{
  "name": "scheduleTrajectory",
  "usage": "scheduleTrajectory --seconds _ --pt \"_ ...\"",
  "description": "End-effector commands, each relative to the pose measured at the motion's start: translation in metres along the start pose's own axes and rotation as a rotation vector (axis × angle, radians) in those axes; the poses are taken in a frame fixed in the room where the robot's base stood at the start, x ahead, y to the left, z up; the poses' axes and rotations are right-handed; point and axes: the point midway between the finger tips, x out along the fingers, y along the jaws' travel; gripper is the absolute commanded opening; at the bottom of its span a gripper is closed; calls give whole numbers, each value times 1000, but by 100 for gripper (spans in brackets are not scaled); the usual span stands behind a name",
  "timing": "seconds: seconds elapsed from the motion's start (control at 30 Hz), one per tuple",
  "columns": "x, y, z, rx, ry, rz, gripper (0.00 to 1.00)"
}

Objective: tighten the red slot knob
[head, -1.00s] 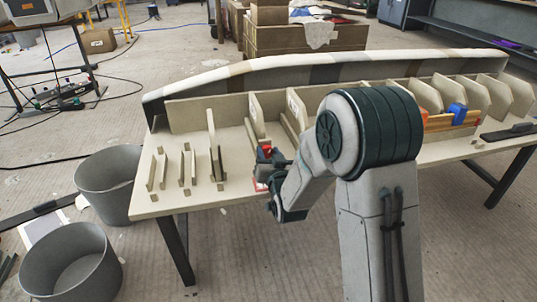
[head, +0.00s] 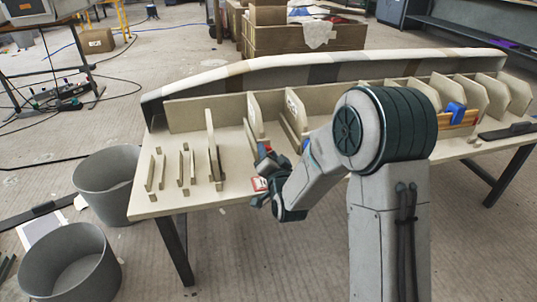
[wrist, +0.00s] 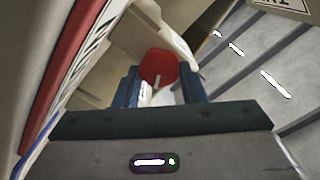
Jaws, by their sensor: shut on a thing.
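The red slot knob (wrist: 160,64) shows as a round red disc between my fingertips in the wrist view, with a pale mark at its lower edge. My gripper (wrist: 161,86) has one dark blue finger on each side of the knob and is shut on it. In the head view my gripper (head: 264,160) is low over the front of the table, beside the upright boards. A small patch of red, probably the knob, shows there, but the fingers and wrist hide most of it.
A red and white labelled item (head: 260,185) lies at the front edge near my gripper. Two grey bins (head: 68,265) stand on the floor at left.

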Motion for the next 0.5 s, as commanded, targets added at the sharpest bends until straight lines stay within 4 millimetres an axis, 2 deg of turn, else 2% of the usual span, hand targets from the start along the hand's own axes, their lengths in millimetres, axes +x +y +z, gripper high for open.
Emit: scheduleTrajectory --seconds 0.33,0.37,0.4,0.5 --pt "-1 1 2 1 -4 2 14" --pt "-1 1 2 1 -4 2 46" --pt "0 1 1 1 -4 1 57" --pt "0 0 1 1 -3 1 59"
